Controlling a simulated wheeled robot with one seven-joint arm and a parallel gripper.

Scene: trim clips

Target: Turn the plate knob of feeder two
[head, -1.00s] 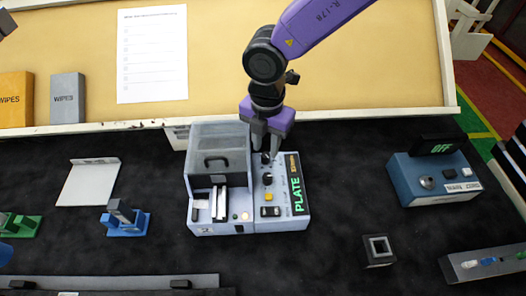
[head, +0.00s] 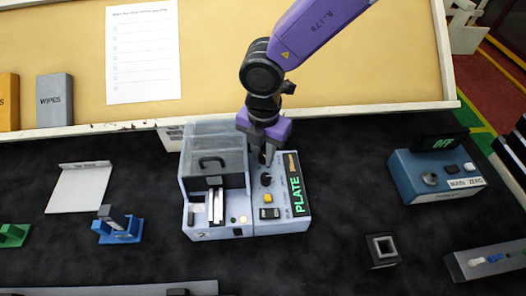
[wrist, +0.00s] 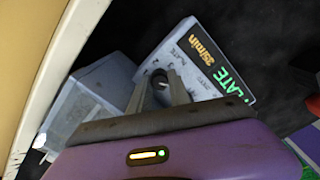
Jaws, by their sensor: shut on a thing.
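The feeder (head: 282,228) is a pale grey-blue box with a clear hinged cover on its left half and a control panel on its right. A small mark on its lower front looks like a 2. Its display (head: 297,184) reads PLATE in green and 25/min in yellow; it also shows in the wrist view (wrist: 215,66). My gripper (head: 266,160) points down at the panel's far end. In the wrist view its fingers (wrist: 160,92) are closed around the plate knob (wrist: 160,82), which they mostly hide. A second black knob (head: 266,180) stands nearer, clear of the fingers.
The clear cover (head: 214,150) stands close to the left of my gripper. A blue box reading OFF (head: 436,176) is at right, a square block (head: 382,250) in front of it. A blue stand (head: 120,232) is at left. A ledge (head: 330,112) runs behind.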

